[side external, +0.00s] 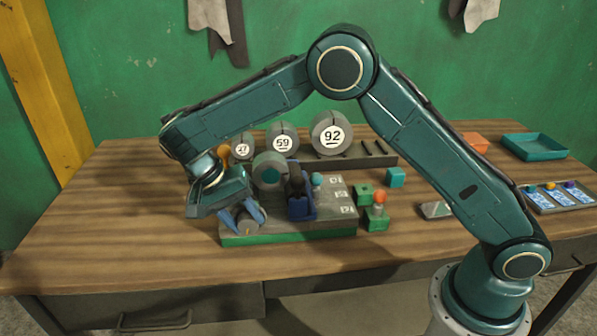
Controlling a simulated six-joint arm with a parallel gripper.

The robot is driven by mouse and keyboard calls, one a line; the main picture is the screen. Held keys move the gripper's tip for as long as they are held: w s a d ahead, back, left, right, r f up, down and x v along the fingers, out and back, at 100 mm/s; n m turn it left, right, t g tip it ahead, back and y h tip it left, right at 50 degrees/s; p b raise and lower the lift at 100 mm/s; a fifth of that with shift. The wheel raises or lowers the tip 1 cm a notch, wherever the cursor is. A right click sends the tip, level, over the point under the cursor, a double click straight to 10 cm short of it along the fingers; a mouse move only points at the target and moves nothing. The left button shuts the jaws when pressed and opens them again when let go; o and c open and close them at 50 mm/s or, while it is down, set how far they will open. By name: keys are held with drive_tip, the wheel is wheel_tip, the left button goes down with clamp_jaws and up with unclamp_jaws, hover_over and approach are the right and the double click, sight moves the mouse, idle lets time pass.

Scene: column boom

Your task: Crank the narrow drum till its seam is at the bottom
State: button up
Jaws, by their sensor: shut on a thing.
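Three grey drums stand in a row on the rack at the back: the smallest, marked 27 (242,148), a middle one marked 59 (282,141), and the largest, marked 92 (331,134). Each shows a dark seam line near its top. Another grey drum with a teal centre (268,172) sits on the green-based fixture (290,236); its seam cannot be made out. My gripper (247,215) points down at the fixture's front left. Its blue fingers are shut on a grey round knob (243,227) with an orange mark. The fingers partly hide the knob.
A dark blue clamp-like block (300,205) and a light blue ball (317,180) stand on the fixture. Right of it are green blocks (376,222), one with an orange ball, and a teal cube (396,177). A teal tray (535,147) lies far right. The table's left side is clear.

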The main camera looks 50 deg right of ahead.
drive_tip(key=shift+s+a+g, duration=0.15)
drive_tip(key=shift+g, duration=0.15)
idle(0.5)
drive_tip(key=o, duration=1)
drive_tip(key=shift+w+d, duration=0.2)
drive_tip(key=shift+d, duration=0.05)
drive_tip(key=shift+s+t+y, duration=0.25)
drive_tip(key=shift+t+y, duration=0.45)
drive_tip(key=shift+t, duration=0.3)
drive_tip(key=shift+s+d+r+t+y, duration=0.1)
drive_tip(key=shift+s+t+y, duration=0.05)
drive_tip(key=shift+t+y, duration=0.5)
drive_tip(key=shift+s+t+y, duration=0.1)
drive_tip(key=shift+t+y, duration=0.45)
drive_tip(key=shift+y, duration=0.1)
wheel_tip(320, 180, up, 13)
drive_tip(key=shift+s+d+r+n+t, duration=0.9)
drive_tip(key=shift+s+d+n, duration=1)
drive_tip(key=shift+s+n, duration=0.95)
drive_tip(key=shift+s+d+r+n+t, duration=0.5)
drive_tip(key=shift+s+d+r+n, duration=0.7)
drive_tip(key=shift+s+d+n, duration=1.6)
drive_tip(key=shift+s+d+r+n+t, duration=0.85)
drive_tip(key=shift+s+n, duration=1.2)
drive_tip(key=shift+s, duration=1.8)
